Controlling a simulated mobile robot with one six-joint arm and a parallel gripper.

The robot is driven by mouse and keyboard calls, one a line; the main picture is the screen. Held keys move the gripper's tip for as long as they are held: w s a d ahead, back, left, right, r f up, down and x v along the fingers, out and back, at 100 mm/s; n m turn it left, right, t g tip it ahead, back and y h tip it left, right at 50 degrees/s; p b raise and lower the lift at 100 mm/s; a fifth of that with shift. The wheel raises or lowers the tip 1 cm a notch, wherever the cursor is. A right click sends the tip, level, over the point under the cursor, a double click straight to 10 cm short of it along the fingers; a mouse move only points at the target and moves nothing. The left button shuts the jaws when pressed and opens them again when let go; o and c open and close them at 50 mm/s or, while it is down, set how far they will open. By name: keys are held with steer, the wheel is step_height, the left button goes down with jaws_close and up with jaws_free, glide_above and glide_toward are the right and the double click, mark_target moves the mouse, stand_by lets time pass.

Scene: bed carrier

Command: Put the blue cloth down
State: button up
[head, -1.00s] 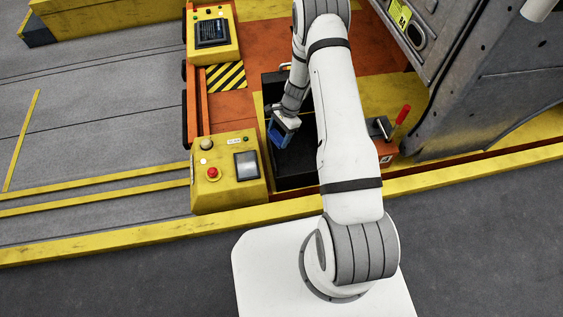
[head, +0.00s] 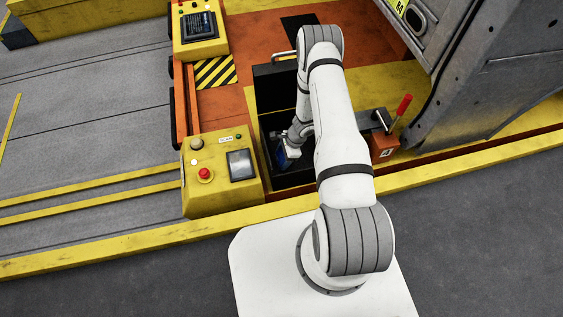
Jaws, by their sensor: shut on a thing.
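My gripper (head: 284,156) is in the head view at the end of my white arm, over the dark open box in the middle. It points down and to the left. A small blue patch at its tip is the blue cloth (head: 281,158), and the gripper is shut on it. Most of the cloth is hidden or too small to make out. I cannot tell whether the cloth touches the box floor or hangs above it.
The dark box (head: 275,75) has its open lid behind my arm. A yellow control panel (head: 219,172) with a red button stands close left of the box. A red-handled lever (head: 402,106) and a grey machine wall (head: 488,90) are at right.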

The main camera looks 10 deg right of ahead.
mark_target(283, 160)
steer(key=shift+f+b, duration=0.45)
steer(key=shift+f, duration=1.05)
steer(key=shift+f, duration=0.1)
steer(key=o, duration=0.9)
